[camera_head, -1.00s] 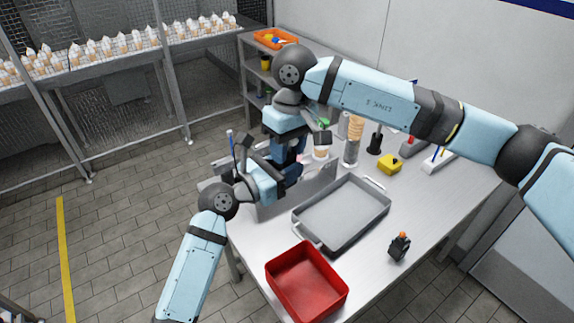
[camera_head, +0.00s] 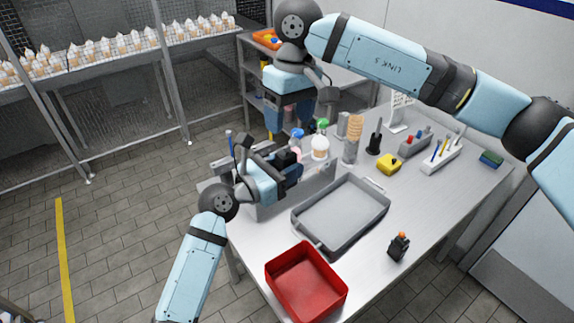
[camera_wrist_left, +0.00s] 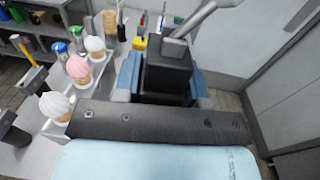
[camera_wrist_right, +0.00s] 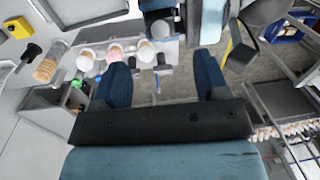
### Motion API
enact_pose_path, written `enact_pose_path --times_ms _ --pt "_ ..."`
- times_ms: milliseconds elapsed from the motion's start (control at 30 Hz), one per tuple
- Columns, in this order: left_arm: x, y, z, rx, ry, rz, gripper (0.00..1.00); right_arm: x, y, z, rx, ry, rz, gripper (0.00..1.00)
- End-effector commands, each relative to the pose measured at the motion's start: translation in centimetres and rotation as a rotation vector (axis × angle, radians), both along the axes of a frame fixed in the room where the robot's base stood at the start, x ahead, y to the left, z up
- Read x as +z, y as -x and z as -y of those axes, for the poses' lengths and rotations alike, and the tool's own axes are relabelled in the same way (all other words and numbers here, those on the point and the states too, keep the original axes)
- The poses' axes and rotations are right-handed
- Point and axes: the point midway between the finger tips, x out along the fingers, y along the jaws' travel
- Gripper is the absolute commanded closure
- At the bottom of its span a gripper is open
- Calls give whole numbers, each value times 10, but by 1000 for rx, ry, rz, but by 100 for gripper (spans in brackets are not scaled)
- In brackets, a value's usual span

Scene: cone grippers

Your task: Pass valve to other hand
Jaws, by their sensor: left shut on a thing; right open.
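In the head view the valve (camera_head: 286,157) is a small dark shape, partly hidden by the gripper. My right gripper (camera_head: 288,112) is above and behind the left one, apart from the valve. Its blue fingers stand wide open with nothing between them in the right wrist view (camera_wrist_right: 161,88).
Scooped cones (camera_wrist_left: 78,68) stand close beside my left gripper. Blue- and green-capped bottles and a cone stack (camera_head: 354,130) are behind. A grey tray (camera_head: 341,214), a red bin (camera_head: 305,282) and a black device (camera_head: 398,247) occupy the nearer table. The table's right front is clear.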

Motion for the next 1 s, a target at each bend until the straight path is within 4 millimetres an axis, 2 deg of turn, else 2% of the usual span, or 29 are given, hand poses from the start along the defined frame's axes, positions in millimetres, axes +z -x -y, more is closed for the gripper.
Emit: enact_pose_path --times_ms 100,300,467,567,667,700,767,800,867,900,967,1000 --pt "0 0 0 0 1 1 89 24 -2 2 0 0 2 32" --pt "0 0 0 0 1 1 89 44 -3 3 -2 -1 -1 32" --pt "0 0 0 0 1 1 89 35 9 -8 -71 -91 -85 32" --pt "0 0 0 0 1 1 89 18 32 -28 -222 -247 -273 32" --pt "0 0 0 0 1 1 89 12 62 -52 -462 -422 -600 32" --pt "0 0 0 0 1 1 89 14 72 -58 -571 -475 -764 32" --pt "0 0 0 0 1 1 89 21 83 -64 -738 -524 -1031 32" --pt "0 0 0 0 1 1 89 27 87 -65 -844 -535 -1219 32" --pt "0 0 0 0 1 1 89 36 88 -61 -992 -515 -1519 32" --pt "0 0 0 0 1 1 89 41 86 -56 -1079 -475 -1728 32" --pt "0 0 0 0 1 1 89 47 79 -44 -1189 -374 -2050 32" --pt "0 0 0 0 1 1 89 47 71 -33 -1244 -277 -2268 32"
